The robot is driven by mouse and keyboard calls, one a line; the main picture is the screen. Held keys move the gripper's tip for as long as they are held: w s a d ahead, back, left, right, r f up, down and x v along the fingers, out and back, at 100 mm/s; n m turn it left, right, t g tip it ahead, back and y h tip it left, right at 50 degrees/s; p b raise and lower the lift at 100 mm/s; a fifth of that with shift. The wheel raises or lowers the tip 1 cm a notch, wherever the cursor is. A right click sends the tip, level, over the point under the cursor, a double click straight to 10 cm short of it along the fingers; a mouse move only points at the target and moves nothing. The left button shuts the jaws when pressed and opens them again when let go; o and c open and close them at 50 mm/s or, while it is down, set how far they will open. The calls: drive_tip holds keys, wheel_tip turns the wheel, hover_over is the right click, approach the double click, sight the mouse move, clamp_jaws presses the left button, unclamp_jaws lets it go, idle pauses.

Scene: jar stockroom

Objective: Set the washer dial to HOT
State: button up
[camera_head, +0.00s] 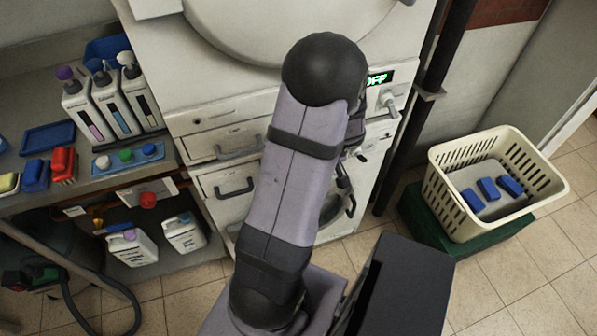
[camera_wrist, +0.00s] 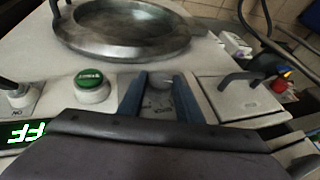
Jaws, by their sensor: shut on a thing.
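A green button (camera_wrist: 91,82) sits left of the dial, with a pale knob (camera_wrist: 18,95) farther left. A drawer with a dark handle (camera_wrist: 240,78) is to the right. In the head view, a cream basket (camera_head: 548,188) stands right, and bottles (camera_head: 112,105) stand on the left shelf.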

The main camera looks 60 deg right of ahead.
drive_tip(key=shift+s+d+f+m+t+y+b, duration=0.15)
drive_tip(key=shift+f+m+t+y+b, duration=0.35)
drive_tip(key=shift+t+y+b, duration=1.2)
drive_tip(key=shift+s+d+f+m+t+y+b, duration=0.15)
drive_tip(key=shift+m+t+y+b, duration=0.8)
drive_tip(key=shift+t+b, duration=1.3)
drive_tip(key=shift+s+d+f+m+t+y+b, duration=0.15)
drive_tip(key=shift+f+m+t+y+b, duration=0.3)
drive_tip(key=shift+t+y+b, duration=1.3)
drive_tip(key=shift+r+h+b, duration=0.15)
drive_tip(key=shift+h+b, duration=0.15)
drive_tip(key=o, duration=1)
drive_tip(key=shift+o, duration=0.2)
drive_tip(key=shift+r, duration=0.15)
